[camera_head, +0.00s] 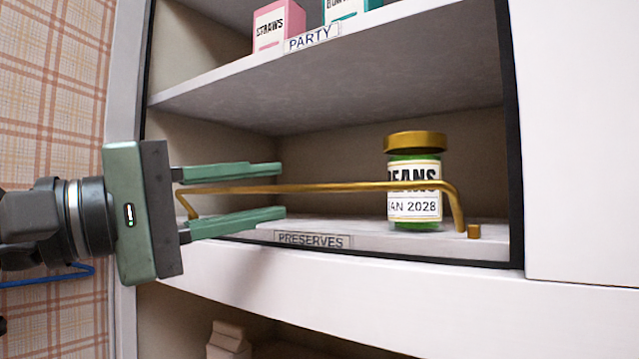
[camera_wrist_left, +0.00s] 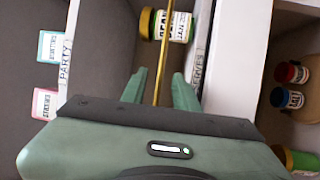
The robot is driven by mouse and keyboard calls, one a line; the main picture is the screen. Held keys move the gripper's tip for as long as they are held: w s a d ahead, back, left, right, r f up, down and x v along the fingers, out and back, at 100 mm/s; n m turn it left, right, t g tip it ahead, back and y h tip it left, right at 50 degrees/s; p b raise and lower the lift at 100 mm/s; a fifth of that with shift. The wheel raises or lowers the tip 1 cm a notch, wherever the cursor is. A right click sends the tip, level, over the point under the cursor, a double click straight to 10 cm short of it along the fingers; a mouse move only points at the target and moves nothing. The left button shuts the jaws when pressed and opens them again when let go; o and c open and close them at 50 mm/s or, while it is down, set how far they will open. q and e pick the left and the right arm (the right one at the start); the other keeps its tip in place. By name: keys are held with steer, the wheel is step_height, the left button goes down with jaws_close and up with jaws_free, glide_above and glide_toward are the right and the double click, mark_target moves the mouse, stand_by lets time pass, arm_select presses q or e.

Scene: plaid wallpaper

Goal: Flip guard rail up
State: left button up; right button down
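The guard rail (camera_head: 330,187) is a thin brass bar across the front of the preserves shelf (camera_head: 390,243). It stands raised above the shelf edge, with bent ends going down at left and right. It passes in front of a jar of beans (camera_head: 412,205) with a gold lid. My left gripper (camera_head: 282,190) is open, with one green finger above the bar and one below it, near the bar's left part. In the left wrist view the rail (camera_wrist_left: 164,60) runs between the two fingers (camera_wrist_left: 160,85), with gaps at both sides. My right gripper is not seen.
A party shelf (camera_head: 380,30) above holds a pink straws box (camera_head: 278,25) and a teal box (camera_head: 350,8). A lower shelf holds a carton (camera_head: 228,340). White cabinet panels flank the opening. Left of the jar, the preserves shelf is clear.

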mark_target(299, 189)
arm_select(q)
steer(key=p+x, duration=0.2)
steer(key=x, duration=0.5)
steer(key=shift+w+d+p, duration=0.2)
steer(key=shift+d+p, duration=0.05)
steer(key=shift+p, duration=0.15)
jaws_close()
